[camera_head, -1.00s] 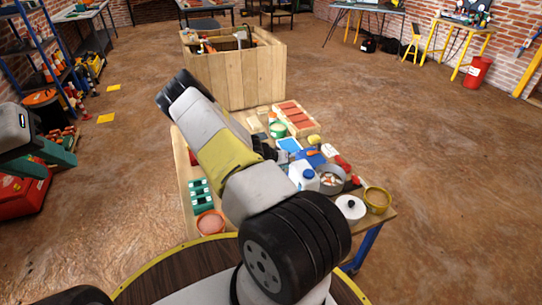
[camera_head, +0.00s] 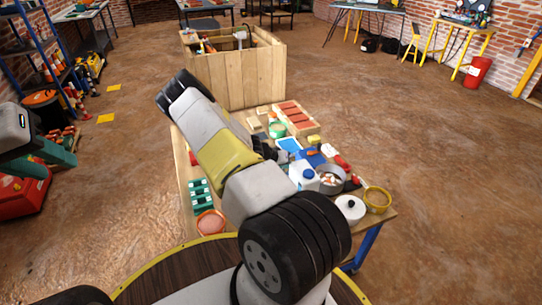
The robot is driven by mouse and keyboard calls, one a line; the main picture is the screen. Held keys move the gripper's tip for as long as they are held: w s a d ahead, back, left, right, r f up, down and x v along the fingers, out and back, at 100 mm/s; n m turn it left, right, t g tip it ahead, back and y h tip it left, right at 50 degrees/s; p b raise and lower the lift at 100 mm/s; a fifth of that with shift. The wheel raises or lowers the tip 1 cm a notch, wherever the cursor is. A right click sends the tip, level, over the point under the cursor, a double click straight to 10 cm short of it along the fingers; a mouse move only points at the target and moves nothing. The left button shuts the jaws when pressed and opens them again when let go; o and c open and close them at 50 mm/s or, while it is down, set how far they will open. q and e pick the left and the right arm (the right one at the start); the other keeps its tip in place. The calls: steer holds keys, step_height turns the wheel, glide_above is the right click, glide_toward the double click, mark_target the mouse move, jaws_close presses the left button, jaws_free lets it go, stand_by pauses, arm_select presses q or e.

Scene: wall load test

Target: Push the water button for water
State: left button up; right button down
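My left gripper (camera_head: 58,165) is at the left edge, above the floor and in front of a red container. Its two green fingers look apart with nothing visible between them. I cannot make out a water button in this view. My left gripper is well to the left of the stand and apart from it.
A wooden table (camera_head: 184,171) holds a jug (camera_head: 303,178), a grey pan (camera_head: 331,186), a white lidded pot (camera_head: 350,209), a yellow-rimmed bowl (camera_head: 378,201) and other items. A blue shelf rack (camera_head: 40,52) stands at left. The floor right of the table is clear.

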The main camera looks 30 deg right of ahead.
steer(key=shift+f, duration=0.1)
steer(key=shift+f, duration=0.3)
steer(key=shift+f, duration=0.1)
stand_by(0.5)
